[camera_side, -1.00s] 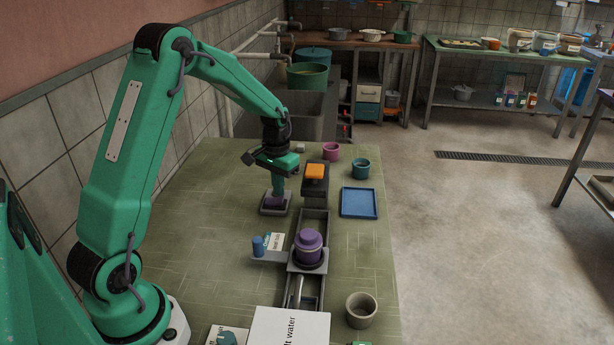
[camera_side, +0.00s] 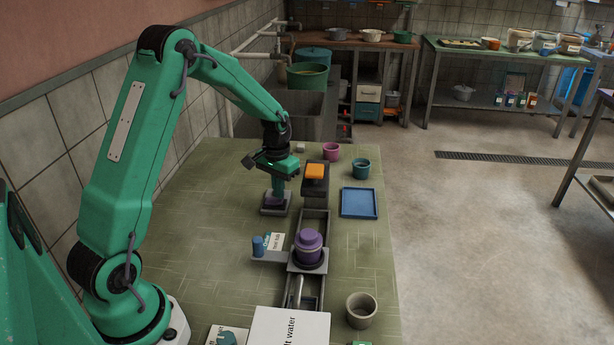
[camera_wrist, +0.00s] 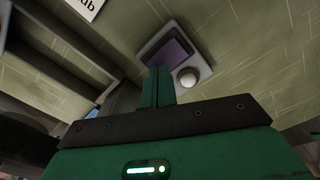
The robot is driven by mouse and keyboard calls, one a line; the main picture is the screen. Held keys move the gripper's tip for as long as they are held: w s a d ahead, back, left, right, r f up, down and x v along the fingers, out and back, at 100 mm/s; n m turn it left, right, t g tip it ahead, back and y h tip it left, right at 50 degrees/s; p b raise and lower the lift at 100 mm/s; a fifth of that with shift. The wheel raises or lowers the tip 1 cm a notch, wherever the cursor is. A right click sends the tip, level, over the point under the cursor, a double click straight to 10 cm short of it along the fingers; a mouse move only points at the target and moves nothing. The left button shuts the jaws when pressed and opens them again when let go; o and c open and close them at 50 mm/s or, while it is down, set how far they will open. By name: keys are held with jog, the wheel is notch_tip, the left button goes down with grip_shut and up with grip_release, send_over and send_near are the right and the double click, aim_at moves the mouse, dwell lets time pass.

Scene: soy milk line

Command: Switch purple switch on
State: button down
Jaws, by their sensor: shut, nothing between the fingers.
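The purple switch (camera_wrist: 172,55) sits in a grey housing on the green table, with a round pale lamp or knob (camera_wrist: 187,77) beside it. In the side view the switch housing (camera_side: 268,210) is at the middle of the table, mostly below my gripper. My gripper (camera_side: 275,190) points straight down with its fingers together and empty, the tips right at the purple part. In the wrist view the shut fingers (camera_wrist: 157,85) cover the switch's lower edge. I cannot tell whether the tips touch it or which way the switch is tipped.
An orange-topped grey block (camera_side: 315,170) stands close right of my gripper. A rail with a purple lidded jar (camera_side: 309,246) and a blue knob (camera_side: 258,245) lie nearer the camera. A blue tray (camera_side: 359,203), a teal cup (camera_side: 361,168) and a magenta cup (camera_side: 331,151) stand right.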

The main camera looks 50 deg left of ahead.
jog(key=shift+f, duration=0.55)
dwell(0.4)
jog(key=shift+r, duration=3.55)
jog(key=shift+r, duration=0.1)
jog(key=s+d+r+m+t, duration=0.1)
jog(key=s+d+r+t, duration=0.2)
jog(key=s+d+r, duration=0.65)
jog(key=s+d+r+m+t, duration=0.1)
jog(key=s+d+r, duration=0.1)
jog(key=s, duration=0.4)
jog(key=s+d+r+m+t, duration=0.1)
jog(key=s+d+r, duration=0.1)
jog(key=s+d, duration=0.3)
jog(key=shift+s+d+r+t, duration=0.3)
jog(key=shift+s+r, duration=0.1)
